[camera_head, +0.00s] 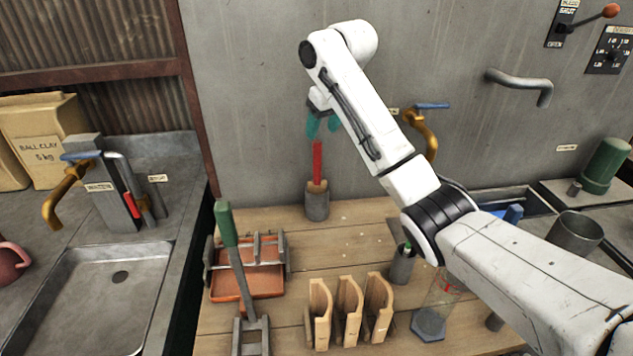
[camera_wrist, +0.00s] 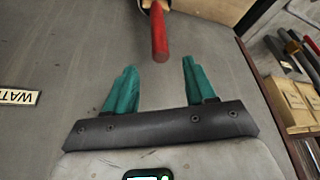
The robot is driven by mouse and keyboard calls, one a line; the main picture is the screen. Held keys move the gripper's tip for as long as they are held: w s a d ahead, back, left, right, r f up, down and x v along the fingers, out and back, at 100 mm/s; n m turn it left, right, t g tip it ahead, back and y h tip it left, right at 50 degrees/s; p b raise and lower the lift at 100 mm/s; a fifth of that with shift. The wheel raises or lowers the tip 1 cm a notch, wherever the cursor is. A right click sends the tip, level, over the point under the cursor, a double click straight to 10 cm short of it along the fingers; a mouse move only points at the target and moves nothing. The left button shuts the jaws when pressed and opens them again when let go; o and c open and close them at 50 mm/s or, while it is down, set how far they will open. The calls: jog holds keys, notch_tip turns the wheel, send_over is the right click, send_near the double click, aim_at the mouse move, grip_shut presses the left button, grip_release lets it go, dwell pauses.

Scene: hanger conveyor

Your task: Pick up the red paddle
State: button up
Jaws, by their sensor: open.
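The red paddle (camera_head: 317,162) stands upright in a small grey cup (camera_head: 317,203) on the wooden bench, close to the back wall. Its red handle points up and its lower part is hidden in the cup. In the wrist view the red handle (camera_wrist: 159,35) shows ahead of my jaws, roughly between their lines. My gripper (camera_head: 322,126) is just above the handle's top in the head view. Its two teal fingers are apart and empty, and they also show in the wrist view (camera_wrist: 158,80). I cannot tell the exact gap between fingertips and handle.
A green-handled tool (camera_head: 226,224) leans up from a stand in front of a terracotta tray (camera_head: 262,283). Several wooden slats (camera_head: 348,310) stand at the front. A dark cup (camera_head: 402,265) and a glass jar (camera_head: 432,318) are to the right.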

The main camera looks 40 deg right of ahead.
aim_at(317, 141)
jog(key=shift+p+x, duration=0.65)
jog(key=shift+x, duration=2.6)
jog(key=shift+a, duration=0.1)
jog(key=shift+c, duration=0.5)
grip_shut()
